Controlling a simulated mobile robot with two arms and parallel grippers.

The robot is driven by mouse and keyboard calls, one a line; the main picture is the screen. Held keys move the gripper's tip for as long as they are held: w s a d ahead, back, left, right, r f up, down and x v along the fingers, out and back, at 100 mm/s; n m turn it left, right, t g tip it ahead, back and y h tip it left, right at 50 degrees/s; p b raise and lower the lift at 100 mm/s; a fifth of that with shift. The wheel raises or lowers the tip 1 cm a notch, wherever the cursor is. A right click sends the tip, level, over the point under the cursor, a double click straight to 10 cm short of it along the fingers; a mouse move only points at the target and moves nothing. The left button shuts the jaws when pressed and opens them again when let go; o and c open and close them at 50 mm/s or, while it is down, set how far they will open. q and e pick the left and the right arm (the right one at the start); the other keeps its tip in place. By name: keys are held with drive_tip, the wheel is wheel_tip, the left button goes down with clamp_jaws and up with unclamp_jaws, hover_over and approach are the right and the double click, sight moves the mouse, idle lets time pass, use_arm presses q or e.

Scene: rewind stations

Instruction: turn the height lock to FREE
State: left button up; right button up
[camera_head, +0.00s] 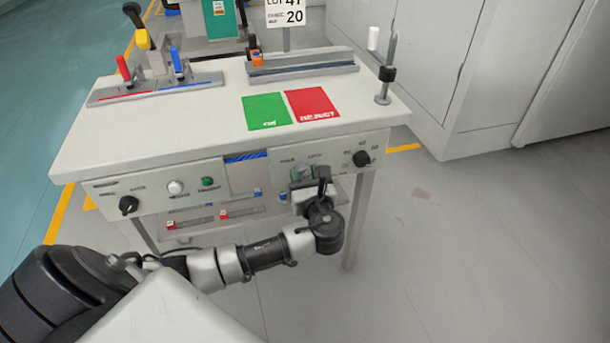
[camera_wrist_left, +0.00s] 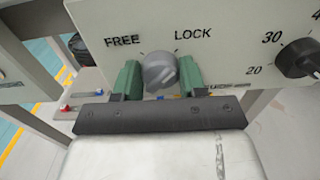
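The height lock is a grey round knob (camera_wrist_left: 159,70) on the table's front panel, between the printed words FREE on its left and LOCK on its right. Its pointer direction is hard to tell. In the head view the knob is mostly hidden by my left gripper (camera_head: 306,176). In the left wrist view the two green fingers of this gripper (camera_wrist_left: 161,82) stand on either side of the knob, with little or no gap visible. I cannot tell whether they press on it. My right gripper is not in view.
A black dial (camera_head: 361,158) with numbers sits to the right on the panel (camera_head: 240,178). A black knob (camera_head: 128,205), a white button and a green button are to the left. Green and red mats (camera_head: 313,105) lie on the tabletop. Grey cabinets (camera_head: 455,60) stand behind right; the right floor is clear.

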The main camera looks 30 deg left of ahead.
use_arm(q)
drive_tip(key=shift+c, duration=0.8)
